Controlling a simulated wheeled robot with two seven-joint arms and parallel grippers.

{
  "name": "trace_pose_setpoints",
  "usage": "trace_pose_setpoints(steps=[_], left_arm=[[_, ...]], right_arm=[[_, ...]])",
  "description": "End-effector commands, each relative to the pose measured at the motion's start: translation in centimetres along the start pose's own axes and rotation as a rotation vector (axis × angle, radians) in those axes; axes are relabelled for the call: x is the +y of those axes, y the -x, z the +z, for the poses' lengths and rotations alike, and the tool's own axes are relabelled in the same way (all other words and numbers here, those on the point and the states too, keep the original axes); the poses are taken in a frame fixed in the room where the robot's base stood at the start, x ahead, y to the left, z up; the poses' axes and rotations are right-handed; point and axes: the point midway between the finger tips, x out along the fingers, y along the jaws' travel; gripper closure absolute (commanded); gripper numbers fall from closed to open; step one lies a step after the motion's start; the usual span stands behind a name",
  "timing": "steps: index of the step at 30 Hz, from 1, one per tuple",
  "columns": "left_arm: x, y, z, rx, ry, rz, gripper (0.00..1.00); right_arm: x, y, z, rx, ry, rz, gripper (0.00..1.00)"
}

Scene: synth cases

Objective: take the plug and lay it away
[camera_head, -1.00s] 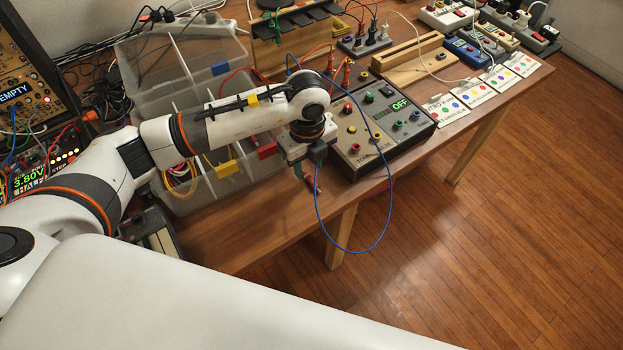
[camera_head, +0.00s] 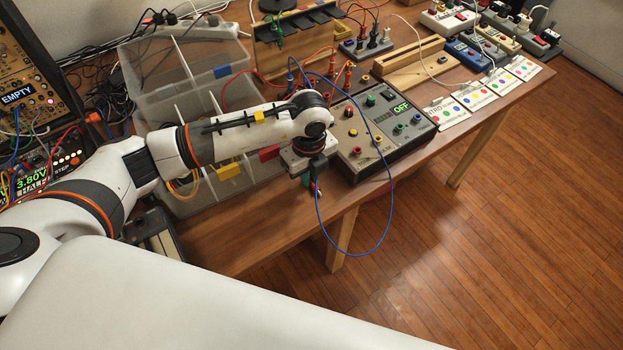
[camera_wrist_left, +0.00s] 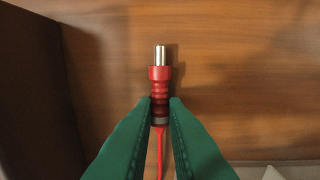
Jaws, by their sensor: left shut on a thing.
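My left gripper (camera_head: 312,185) is over the front edge of the wooden table, left of the tone-box with the green OFF display. In the left wrist view its green fingers (camera_wrist_left: 160,108) are shut on a red plug (camera_wrist_left: 159,85). The plug's bare metal tip points up in that picture, away from the fingers, and a red lead (camera_wrist_left: 160,150) trails back between them. Bare wood lies beyond the plug; I cannot tell the gap to it. In the head view the plug is mostly hidden by the gripper. My right gripper is not in view.
A clear compartment case (camera_head: 185,85) with an open lid stands left, partly behind my arm. The OFF box (camera_head: 380,125) is close on the right. A blue cable (camera_head: 388,225) loops past the table edge. A wooden rack (camera_head: 300,40) and slotted block (camera_head: 410,62) stand behind.

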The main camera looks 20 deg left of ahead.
Motion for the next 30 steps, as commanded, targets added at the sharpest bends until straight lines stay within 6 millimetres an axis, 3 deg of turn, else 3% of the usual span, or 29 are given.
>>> trace_pose_setpoints(steps=[5,12,19,23,30], left_arm=[[0.1,1.6,-0.1,0.001,-0.001,0.004,1.00],[0.1,6.4,-0.1,0.003,-0.001,0.005,1.00],[0.0,9.9,-0.3,-0.001,-0.013,0.002,1.00],[-0.1,11.7,-1.5,-0.008,-0.075,0.003,1.00],[-0.7,14.3,-5.6,-0.019,-0.297,0.010,1.00]], right_arm=[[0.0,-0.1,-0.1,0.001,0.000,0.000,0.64],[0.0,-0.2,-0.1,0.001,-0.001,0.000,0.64],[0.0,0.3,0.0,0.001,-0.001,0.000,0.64],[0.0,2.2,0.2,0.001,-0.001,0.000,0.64],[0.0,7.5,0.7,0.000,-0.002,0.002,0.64]])
